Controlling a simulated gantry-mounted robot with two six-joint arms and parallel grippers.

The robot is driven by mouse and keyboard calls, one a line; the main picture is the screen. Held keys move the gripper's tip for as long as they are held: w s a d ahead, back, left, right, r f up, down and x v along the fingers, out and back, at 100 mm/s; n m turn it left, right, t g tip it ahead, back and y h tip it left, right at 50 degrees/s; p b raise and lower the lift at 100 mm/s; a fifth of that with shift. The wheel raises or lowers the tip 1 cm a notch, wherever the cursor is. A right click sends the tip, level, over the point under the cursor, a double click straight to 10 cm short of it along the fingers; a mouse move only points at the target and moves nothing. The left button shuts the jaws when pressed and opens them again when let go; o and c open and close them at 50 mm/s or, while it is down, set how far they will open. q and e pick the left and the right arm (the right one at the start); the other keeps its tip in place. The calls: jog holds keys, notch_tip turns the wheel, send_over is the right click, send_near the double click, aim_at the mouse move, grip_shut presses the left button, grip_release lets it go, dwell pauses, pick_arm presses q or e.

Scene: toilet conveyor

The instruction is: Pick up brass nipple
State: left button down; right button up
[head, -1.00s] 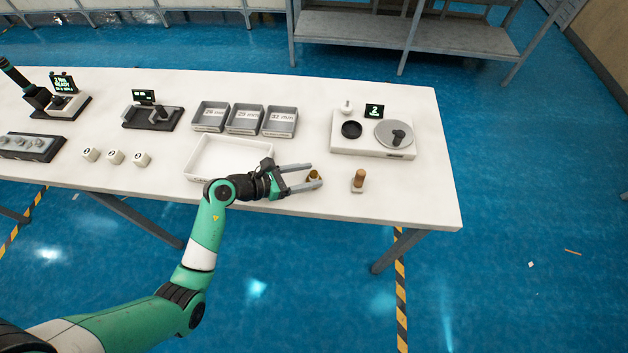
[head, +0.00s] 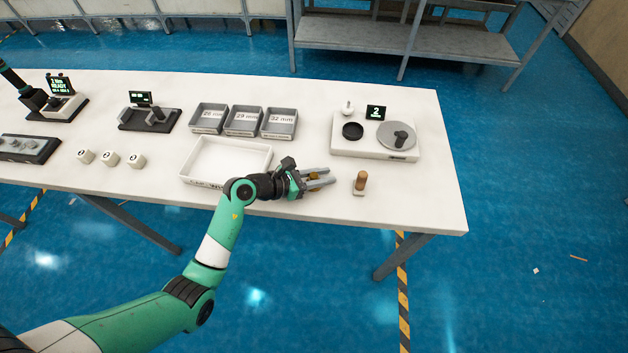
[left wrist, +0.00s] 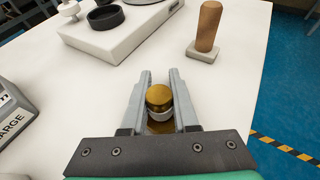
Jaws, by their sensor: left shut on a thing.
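The brass nipple (left wrist: 159,98) is a short gold-coloured round piece, seen between the two grey fingers of my left gripper (left wrist: 160,88) in the left wrist view. The fingers are shut on it from both sides, with a pale ring around it below its top. Whether the nipple touches the table I cannot tell.
A wooden-handled stamp (head: 361,182) stands just right of the gripper. A white device (head: 374,149) with a dark ring and grey disc is behind it. The white tray (head: 203,181) is left, with grey bins (head: 243,121) behind. The table's front edge is close.

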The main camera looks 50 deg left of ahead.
dwell(0.4)
pick_arm(q)
jog(key=r+p, duration=0.2)
jog(key=r, duration=0.1)
jog(key=r+p, duration=0.1)
jog(key=shift+s+r, duration=0.25)
jog(key=s+r+p, duration=0.1)
jog(key=r, duration=0.1)
jog(key=s+r+p, duration=0.2)
jog(key=shift+s+a+r+p, duration=0.15)
jog(key=shift+s+r+p, duration=0.1)
jog(key=shift+s+p, duration=0.05)
jog(key=s+r+p, duration=0.3)
jog(key=s+r, duration=0.1)
jog(key=s, duration=0.6)
jog(key=shift+a, duration=0.25)
